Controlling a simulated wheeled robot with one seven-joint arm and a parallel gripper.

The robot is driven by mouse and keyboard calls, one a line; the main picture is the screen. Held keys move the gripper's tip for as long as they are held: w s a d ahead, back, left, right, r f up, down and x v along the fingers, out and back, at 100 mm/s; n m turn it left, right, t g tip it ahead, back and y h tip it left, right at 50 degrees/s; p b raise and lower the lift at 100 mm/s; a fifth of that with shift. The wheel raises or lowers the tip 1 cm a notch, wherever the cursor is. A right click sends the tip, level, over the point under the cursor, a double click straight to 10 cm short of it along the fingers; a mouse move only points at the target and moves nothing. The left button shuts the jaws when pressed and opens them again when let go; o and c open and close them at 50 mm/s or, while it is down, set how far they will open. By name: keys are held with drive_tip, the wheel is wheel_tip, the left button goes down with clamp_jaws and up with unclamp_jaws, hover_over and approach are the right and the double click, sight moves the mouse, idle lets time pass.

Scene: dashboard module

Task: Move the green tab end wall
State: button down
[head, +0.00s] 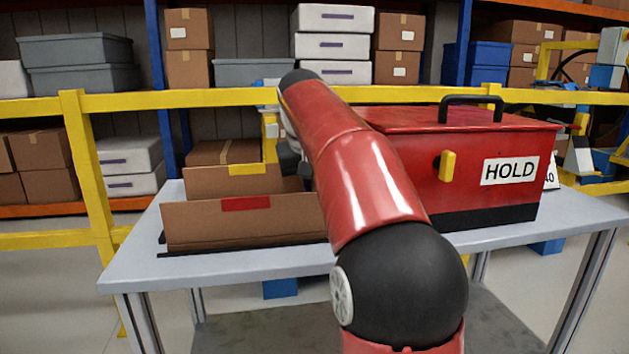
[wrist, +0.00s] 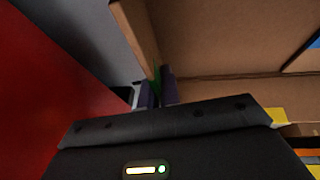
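The end wall (wrist: 135,38) is a brown cardboard panel at the upper middle of the wrist view, seen nearly edge-on. Its green tab (wrist: 156,82) shows as a thin strip between my fingers. My gripper (wrist: 157,93) has its two dark fingers close together, one on each side of the tab, with hardly any gap. In the head view my red arm hides the end wall and most of my gripper. A front wall with a red tab (head: 245,222) and a wall with a yellow tab (head: 225,183) stand upright on the table, to the left of my arm.
A red case (head: 455,175) with a black handle, a yellow latch and a HOLD label stands on the grey table (head: 235,264), right of the cardboard. It lies close to my gripper in the wrist view. A yellow rail (head: 195,99) runs behind the table.

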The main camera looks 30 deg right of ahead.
drive_tip(key=shift+w+a+f+n+g+h+p, duration=0.1)
drive_tip(key=shift+a+n+g+h+p, duration=0.2)
drive_tip(key=shift+h, duration=0.4)
drive_tip(key=shift+w+a+f+m+g+h+p, duration=0.15)
drive_tip(key=shift+a+h, duration=0.3)
drive_tip(key=shift+h, duration=0.25)
drive_tip(key=shift+w+a+f+n+g+h+p, duration=0.15)
drive_tip(key=shift+a+n+h, duration=0.15)
drive_tip(key=shift+h, duration=0.4)
drive_tip(key=shift+s+a, duration=0.1)
drive_tip(key=c, duration=1.6)
unclamp_jaws()
drive_tip(key=shift+r, duration=0.1)
drive_tip(key=p+v, duration=0.1)
drive_tip(key=v, duration=0.6)
drive_tip(key=shift+s+a+r, duration=0.15)
drive_tip(key=shift+a+r, duration=0.05)
drive_tip(key=shift+a, duration=0.05)
